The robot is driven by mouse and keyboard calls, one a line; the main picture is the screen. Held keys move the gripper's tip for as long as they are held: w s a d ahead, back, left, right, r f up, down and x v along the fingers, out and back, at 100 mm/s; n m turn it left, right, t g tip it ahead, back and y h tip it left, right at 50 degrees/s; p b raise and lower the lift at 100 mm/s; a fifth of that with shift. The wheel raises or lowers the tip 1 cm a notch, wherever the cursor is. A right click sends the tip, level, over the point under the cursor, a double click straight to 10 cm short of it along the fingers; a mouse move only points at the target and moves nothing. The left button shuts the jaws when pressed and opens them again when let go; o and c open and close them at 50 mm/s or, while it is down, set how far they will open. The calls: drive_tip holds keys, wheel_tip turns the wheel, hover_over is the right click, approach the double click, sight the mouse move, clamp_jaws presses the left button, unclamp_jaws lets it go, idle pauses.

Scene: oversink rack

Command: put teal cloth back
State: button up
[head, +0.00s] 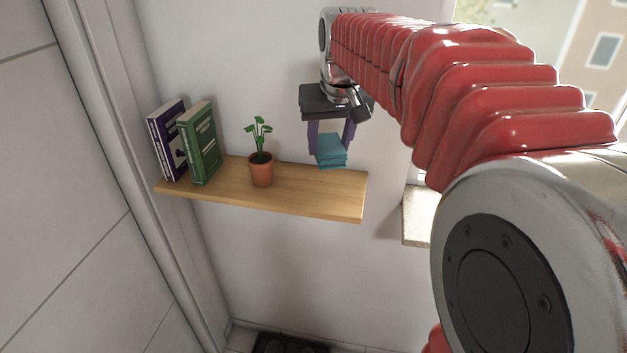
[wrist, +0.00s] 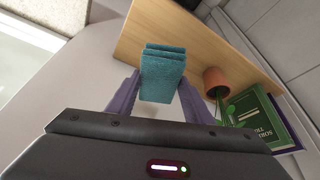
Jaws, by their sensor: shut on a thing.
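The teal cloth (head: 331,152) is a folded stack held between the purple fingers of my gripper (head: 331,140). It also shows in the wrist view (wrist: 163,74), between the two fingertips of my gripper (wrist: 160,80). In the head view the cloth appears at the right part of the wooden shelf (head: 290,190). The wrist view shows the shelf (wrist: 215,45) behind the cloth. I cannot tell whether the cloth touches the shelf.
A potted plant (head: 261,168) stands mid-shelf, left of the cloth. A green book (head: 200,145) and a purple book (head: 168,142) stand at the shelf's left end. A window sill (head: 416,215) is at the right. A dark object (head: 288,344) lies low at the bottom.

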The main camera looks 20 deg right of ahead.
sight(333, 155)
drive_tip(key=shift+f, duration=3.15)
drive_tip(key=shift+w+f, duration=0.1)
drive_tip(key=shift+f, duration=1.8)
drive_tip(key=o, duration=0.9)
drive_tip(key=shift+o, duration=0.2)
drive_tip(key=v, duration=1.2)
drive_tip(key=shift+w+r, duration=0.1)
drive_tip(key=shift+a, duration=0.1)
